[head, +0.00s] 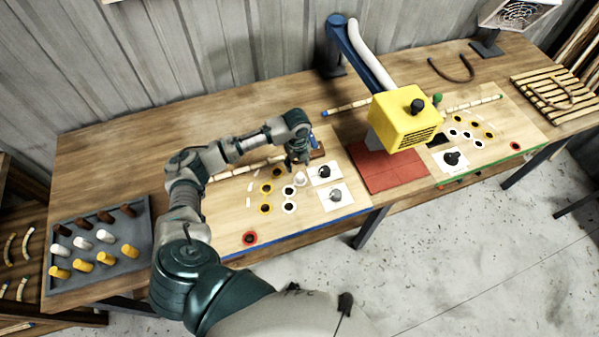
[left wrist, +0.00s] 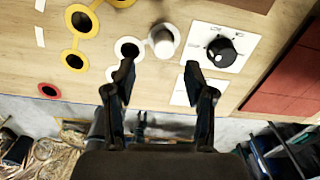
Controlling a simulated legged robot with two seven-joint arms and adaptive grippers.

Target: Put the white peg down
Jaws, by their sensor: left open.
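A white peg (head: 299,178) stands upright on the left wooden board (head: 232,224), among holes with white and yellow rings. It also shows in the left wrist view (left wrist: 166,42), where it seems to stand in a white-ringed hole beside an empty white-ringed one (left wrist: 129,48). My left gripper (left wrist: 160,72) is open and empty; its two fingers are apart, and the peg shows beyond the gap between their tips. In the head view the left gripper (head: 298,156) is just behind the peg. The right gripper is not in view.
A grey tray (head: 146,232) with brown, white and yellow pegs lies at the left end of the table. Two black knobs on white plates (head: 336,195) sit right of the peg. A yellow box (head: 405,118) on a blue arm hangs over a red mat (head: 385,170).

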